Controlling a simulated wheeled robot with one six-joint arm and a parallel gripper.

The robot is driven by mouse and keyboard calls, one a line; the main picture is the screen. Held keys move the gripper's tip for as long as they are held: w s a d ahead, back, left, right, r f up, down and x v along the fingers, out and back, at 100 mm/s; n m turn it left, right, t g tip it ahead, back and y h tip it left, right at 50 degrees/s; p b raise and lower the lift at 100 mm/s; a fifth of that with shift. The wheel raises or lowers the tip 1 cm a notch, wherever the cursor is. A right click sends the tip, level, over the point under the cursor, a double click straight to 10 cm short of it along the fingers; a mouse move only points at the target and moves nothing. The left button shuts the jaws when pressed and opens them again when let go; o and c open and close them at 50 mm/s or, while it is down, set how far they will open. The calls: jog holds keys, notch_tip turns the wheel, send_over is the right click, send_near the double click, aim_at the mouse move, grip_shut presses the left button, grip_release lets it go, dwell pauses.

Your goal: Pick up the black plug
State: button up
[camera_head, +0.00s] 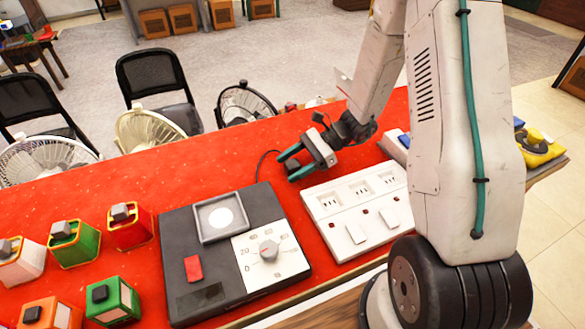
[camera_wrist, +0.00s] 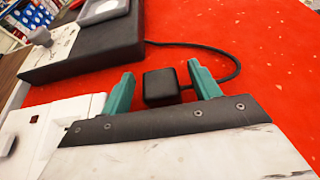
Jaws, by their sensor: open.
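The black plug (camera_wrist: 161,87) lies on the red tabletop in the wrist view, with a black cord leaving its right side. It sits between the two teal fingertips of my gripper (camera_wrist: 160,88), with visible gaps on both sides. My gripper is open. In the head view my gripper (camera_head: 290,167) hangs low over the red table, just behind the white socket strip. The cord (camera_head: 262,161) curves from the black device (camera_head: 192,262) toward my gripper.
The white socket strip (camera_head: 335,236) stands right of the black device with its dial. Several coloured boxes (camera_head: 130,227) stand at the left. Fans (camera_head: 150,128) and chairs (camera_head: 152,76) line the far side. A yellow object (camera_head: 540,146) is at the right. Red tabletop behind the device is clear.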

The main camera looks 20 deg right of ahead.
jog(key=c, duration=1.1)
jog(key=shift+r, duration=0.15)
